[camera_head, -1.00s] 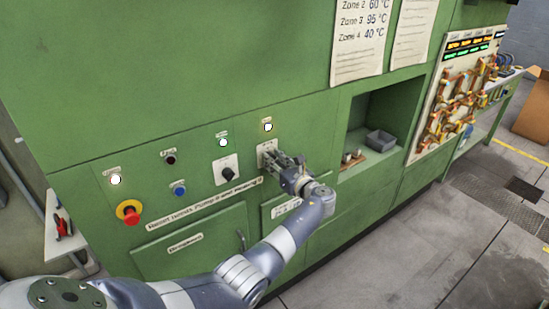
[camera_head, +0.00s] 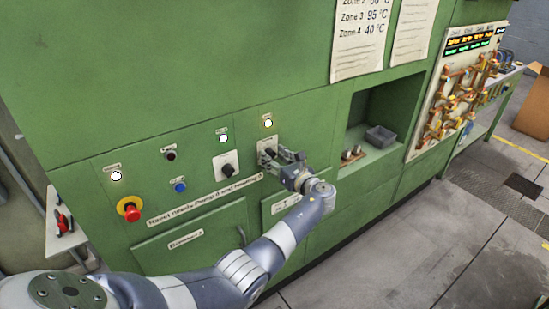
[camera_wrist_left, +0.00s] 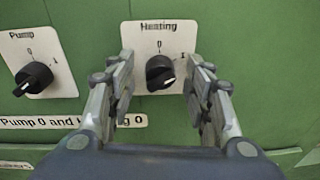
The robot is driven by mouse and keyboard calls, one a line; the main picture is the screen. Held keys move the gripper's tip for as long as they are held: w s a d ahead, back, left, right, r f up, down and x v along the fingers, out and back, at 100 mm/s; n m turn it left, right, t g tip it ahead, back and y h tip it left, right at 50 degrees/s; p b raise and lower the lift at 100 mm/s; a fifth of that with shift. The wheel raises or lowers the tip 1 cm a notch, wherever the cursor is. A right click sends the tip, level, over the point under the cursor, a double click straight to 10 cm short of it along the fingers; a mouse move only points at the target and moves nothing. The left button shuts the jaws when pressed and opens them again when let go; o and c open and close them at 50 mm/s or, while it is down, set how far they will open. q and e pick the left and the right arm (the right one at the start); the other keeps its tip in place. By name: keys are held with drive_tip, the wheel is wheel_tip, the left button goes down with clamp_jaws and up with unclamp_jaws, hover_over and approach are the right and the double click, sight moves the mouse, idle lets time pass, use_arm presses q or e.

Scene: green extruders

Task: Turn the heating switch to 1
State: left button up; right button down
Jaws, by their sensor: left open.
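The heating switch (camera_wrist_left: 160,73) is a black knob on a white plate marked 0 at the top and 1 at the right. Its grip bar looks tilted toward the 1 side, but its exact setting is hard to tell. In the head view the heating switch (camera_head: 270,151) is partly behind my gripper. My left gripper (camera_head: 274,158) is open in front of the panel. In the left wrist view its fingers (camera_wrist_left: 161,80) stand on both sides of the knob, with visible gaps. My right gripper is not in view.
The pump switch (camera_wrist_left: 34,78) is left of the heating switch. A red emergency button (camera_head: 131,214), a blue button (camera_head: 180,187) and lit lamps are on the green panel. An open recess (camera_head: 378,125) holding a grey box (camera_head: 380,136) lies to the right.

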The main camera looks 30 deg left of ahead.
use_arm(q)
drive_tip(key=f+v, duration=0.1)
drive_tip(key=v, duration=1.1)
drive_tip(key=shift+r, duration=0.45)
